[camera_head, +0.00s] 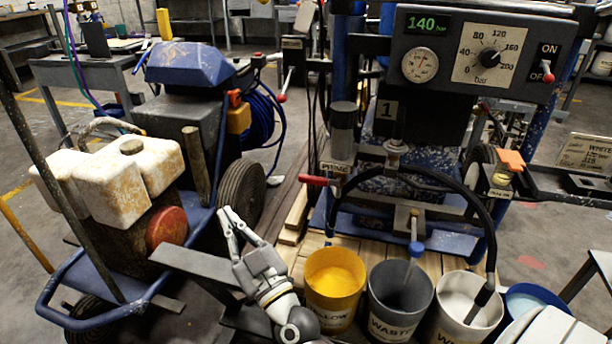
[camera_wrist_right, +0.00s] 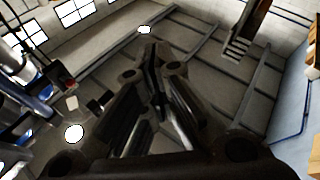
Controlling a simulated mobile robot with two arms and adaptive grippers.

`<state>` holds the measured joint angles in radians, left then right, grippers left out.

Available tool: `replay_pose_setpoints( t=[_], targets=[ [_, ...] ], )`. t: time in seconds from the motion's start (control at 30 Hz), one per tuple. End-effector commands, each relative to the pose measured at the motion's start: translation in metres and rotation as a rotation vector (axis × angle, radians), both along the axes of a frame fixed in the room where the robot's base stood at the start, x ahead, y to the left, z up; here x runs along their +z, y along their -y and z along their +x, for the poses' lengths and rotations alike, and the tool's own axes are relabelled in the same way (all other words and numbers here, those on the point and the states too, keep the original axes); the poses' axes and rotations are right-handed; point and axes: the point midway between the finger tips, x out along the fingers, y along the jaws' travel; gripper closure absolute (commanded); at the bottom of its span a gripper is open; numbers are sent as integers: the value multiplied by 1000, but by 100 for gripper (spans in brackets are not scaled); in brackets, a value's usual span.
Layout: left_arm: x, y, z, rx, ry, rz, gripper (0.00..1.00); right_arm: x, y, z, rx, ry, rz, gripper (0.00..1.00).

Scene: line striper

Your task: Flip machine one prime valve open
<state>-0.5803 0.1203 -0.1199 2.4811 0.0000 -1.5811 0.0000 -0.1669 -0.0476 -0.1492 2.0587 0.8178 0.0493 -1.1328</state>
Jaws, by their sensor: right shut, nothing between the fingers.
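Machine one stands at the centre right in the head view, with a "1" plate (camera_head: 388,108) on its dark body. A red-handled lever (camera_head: 313,181) sticks out to the left at its lower left, beside a small label (camera_head: 335,168) too small to read surely; it may be the prime valve. My right gripper (camera_head: 228,212) is shut and empty, left of and below the red handle and apart from it. Its closed fingers (camera_wrist_right: 155,65) also show in the right wrist view, with no valve visible there. My left gripper is not in view.
Buckets of yellow (camera_head: 335,281), grey waste (camera_head: 400,288) and white (camera_head: 467,304) stand in front of the machine, with a hose (camera_head: 478,200) arching into the white one. A blue cart with a stained white tank (camera_head: 140,172) is at left. The control panel (camera_head: 480,55) reads 140 bar.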

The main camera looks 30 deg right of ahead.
Motion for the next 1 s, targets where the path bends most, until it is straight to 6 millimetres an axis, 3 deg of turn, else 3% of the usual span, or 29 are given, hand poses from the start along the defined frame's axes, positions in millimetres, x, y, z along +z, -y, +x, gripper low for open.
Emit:
replay_pose_setpoints(
  t=[0.23,0.5,0.7,1.0],
  targets=[
    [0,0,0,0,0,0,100,26,55,11,-299,135,81,100],
    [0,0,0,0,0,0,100,19,111,9,-644,135,166,100],
    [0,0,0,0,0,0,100,6,133,4,-806,85,201,100],
    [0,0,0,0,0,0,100,0,139,1,-860,60,212,100]
  ],
)
